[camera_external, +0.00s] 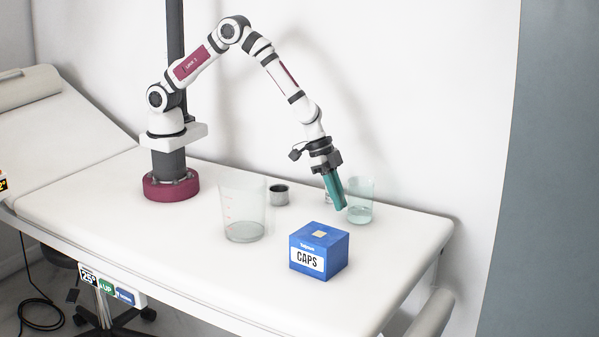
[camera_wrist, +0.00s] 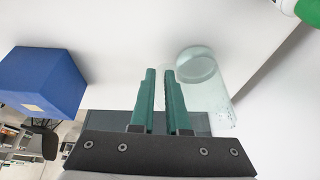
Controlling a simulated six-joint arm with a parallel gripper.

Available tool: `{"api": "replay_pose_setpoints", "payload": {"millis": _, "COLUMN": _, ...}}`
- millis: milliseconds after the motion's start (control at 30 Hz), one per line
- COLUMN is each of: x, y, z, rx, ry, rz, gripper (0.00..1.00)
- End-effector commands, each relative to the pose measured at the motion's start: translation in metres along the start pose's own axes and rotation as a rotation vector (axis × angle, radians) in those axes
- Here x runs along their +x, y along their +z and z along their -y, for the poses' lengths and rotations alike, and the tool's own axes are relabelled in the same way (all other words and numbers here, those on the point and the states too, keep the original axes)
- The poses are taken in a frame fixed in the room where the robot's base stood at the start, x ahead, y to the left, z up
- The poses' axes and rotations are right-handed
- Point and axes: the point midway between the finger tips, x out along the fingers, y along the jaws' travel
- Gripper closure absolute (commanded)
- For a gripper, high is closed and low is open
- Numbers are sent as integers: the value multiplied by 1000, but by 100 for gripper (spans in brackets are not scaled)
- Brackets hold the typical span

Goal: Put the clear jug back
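A large clear jug (camera_external: 242,212) with measuring marks stands upright on the white couch top, left of the blue box. A smaller clear container (camera_external: 360,203) stands behind the box, beside my gripper; it also shows in the wrist view (camera_wrist: 205,80), just right of the fingers. I cannot tell for sure which of the two the task means. My gripper (camera_external: 341,205) points down with teal fingers, left of the smaller container and above the back of the box. In the wrist view the fingers (camera_wrist: 160,75) are a narrow gap apart with nothing between them.
A blue CAPS box (camera_external: 319,252) stands at the front; it also shows in the wrist view (camera_wrist: 42,82). A small dark cup (camera_external: 279,195) stands behind the large jug. A small white item (camera_external: 328,198) is partly hidden behind my fingers. The couch's right end is clear.

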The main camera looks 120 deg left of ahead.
Motion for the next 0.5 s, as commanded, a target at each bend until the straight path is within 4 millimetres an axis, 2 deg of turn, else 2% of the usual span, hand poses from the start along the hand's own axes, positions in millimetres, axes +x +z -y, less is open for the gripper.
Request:
{"api": "replay_pose_setpoints", "payload": {"millis": 33, "x": 0, "y": 0, "z": 0, "rx": 0, "ry": 0, "rz": 0, "gripper": 77}}
{"api": "replay_pose_setpoints", "payload": {"millis": 133, "x": 0, "y": 0, "z": 0, "rx": 0, "ry": 0, "rz": 0, "gripper": 59}}
{"api": "replay_pose_setpoints", "payload": {"millis": 400, "x": -2, "y": -1, "z": 0, "rx": 0, "ry": 0, "rz": -1, "gripper": 57}}
{"api": "replay_pose_setpoints", "payload": {"millis": 500, "x": -11, "y": -2, "z": 0, "rx": 0, "ry": 0, "rz": -2, "gripper": 57}}
